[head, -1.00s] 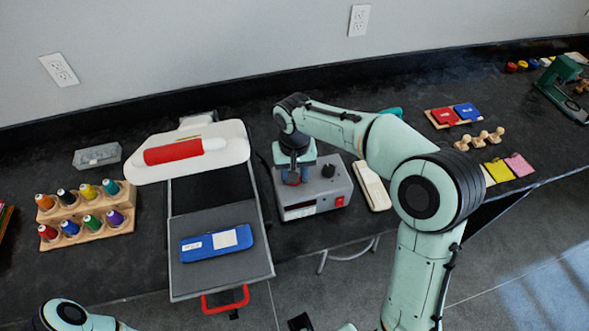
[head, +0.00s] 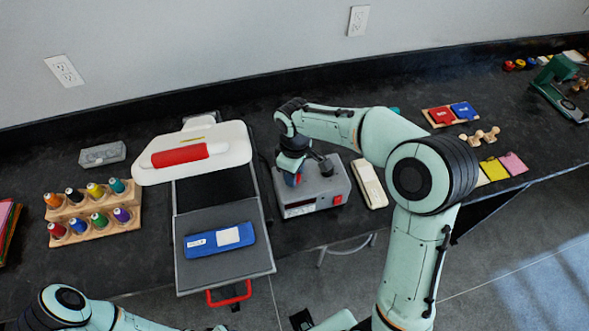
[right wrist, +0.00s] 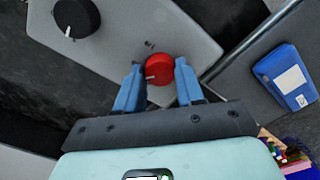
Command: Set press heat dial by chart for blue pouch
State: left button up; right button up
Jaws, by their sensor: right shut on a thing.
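The grey control box (head: 300,203) of the press has a red dial (right wrist: 158,71), a black dial (right wrist: 76,17) and a red switch (head: 338,198). My right gripper (head: 292,180) is shut on the red dial, with one blue finger on each side of it in the right wrist view. The dial's white mark points to the lower left there. The blue pouch (head: 220,240) lies on the grey lower plate (head: 228,278) of the open press, left of the box. My left gripper is not in view; only part of its arm shows.
The press's white upper part (head: 152,172) with a red handle grip stands behind the plate. A thread rack (head: 95,220) is at left. A cream object (head: 369,184) lies right of the box. Red and blue pouches (head: 452,114) lie farther right.

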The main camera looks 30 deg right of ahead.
jog(key=n+p, duration=0.1)
jog(key=n, duration=0.3)
jog(key=shift+r+n, duration=0.1)
jog(key=shift+n, duration=0.2)
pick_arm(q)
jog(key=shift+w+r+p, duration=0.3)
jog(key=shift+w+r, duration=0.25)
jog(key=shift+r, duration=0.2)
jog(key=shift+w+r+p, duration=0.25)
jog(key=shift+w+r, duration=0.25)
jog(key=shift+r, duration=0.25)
pick_arm(e)
jog(key=shift+n, duration=1.9)
jog(key=o, duration=1)
jog(key=shift+o, duration=0.2)
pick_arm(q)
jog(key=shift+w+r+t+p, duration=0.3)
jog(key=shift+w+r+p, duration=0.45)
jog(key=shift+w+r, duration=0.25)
pick_arm(e)
notch_tip(320, 180, up, 13)
jog(key=shift+r, duration=0.15)
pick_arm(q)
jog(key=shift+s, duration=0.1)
